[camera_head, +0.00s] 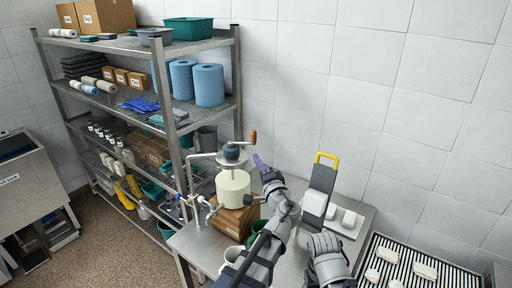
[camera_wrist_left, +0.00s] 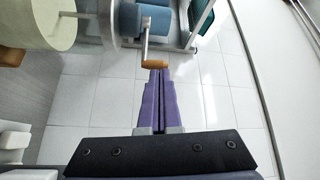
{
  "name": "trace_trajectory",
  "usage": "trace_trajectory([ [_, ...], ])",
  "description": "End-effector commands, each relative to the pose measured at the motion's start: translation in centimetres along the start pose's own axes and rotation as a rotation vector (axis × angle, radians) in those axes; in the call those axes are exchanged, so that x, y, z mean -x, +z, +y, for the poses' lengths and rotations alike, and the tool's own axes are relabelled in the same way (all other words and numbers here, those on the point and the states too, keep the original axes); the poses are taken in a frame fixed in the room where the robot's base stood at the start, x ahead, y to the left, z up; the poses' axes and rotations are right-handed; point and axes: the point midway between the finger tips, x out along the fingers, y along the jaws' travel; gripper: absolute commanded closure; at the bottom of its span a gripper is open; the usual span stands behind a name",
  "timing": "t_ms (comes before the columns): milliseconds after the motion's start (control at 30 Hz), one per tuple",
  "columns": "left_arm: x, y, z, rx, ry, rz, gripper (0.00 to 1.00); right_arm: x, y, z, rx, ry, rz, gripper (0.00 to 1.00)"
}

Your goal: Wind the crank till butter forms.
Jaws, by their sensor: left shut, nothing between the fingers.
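The churn has a cream-white drum (camera_head: 233,187) on a wooden base (camera_head: 236,217) on the metal table. Its crank sits on top, with a wooden handle (camera_head: 253,136) standing at the right end of the arm. The handle also shows in the left wrist view (camera_wrist_left: 153,61), and part of the drum (camera_wrist_left: 42,18) is at the upper left there. My left gripper (camera_head: 258,159) has purple fingers, shut and empty, below and right of the handle. In the left wrist view its fingertips (camera_wrist_left: 155,73) line up with the handle; contact cannot be told. The inside of the drum is hidden.
A metal shelf (camera_head: 183,125) with blue rolls stands behind the churn, at left.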

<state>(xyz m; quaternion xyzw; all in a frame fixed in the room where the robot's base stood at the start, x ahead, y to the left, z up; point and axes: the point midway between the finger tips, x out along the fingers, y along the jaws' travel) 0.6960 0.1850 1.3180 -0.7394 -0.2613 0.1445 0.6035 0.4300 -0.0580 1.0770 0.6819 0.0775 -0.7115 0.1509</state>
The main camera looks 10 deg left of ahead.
Motion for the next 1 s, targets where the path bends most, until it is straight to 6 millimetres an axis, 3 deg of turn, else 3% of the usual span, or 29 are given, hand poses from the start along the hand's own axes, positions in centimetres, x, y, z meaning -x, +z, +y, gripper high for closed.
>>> trace_trajectory([
  [33, 1.8, 0.9, -0.1, -0.061, 0.007, 0.053, 1.0, -0.4, 0.0, 0.0, 0.001, 0.0, 0.0, 0.5],
  [133, 3.3, 0.8, 0.0, -0.157, 0.015, 0.133, 1.0, -0.6, 0.0, -0.1, 0.001, 0.0, 0.0, 0.5],
  [433, 3.5, 0.2, 0.0, -0.216, 0.016, 0.18, 1.0, -0.5, 0.0, 0.0, 0.001, 0.0, 0.0, 0.5],
  [567, 1.9, -0.1, 0.1, -0.215, 0.015, 0.176, 1.0, -0.3, 0.0, 0.0, 0.001, 0.0, 0.0, 0.5],
  [1000, -6.7, -1.7, 0.4, -0.214, 0.015, 0.176, 1.0, 0.6, 0.0, 0.1, -0.001, 0.0, 0.0, 0.5],
])
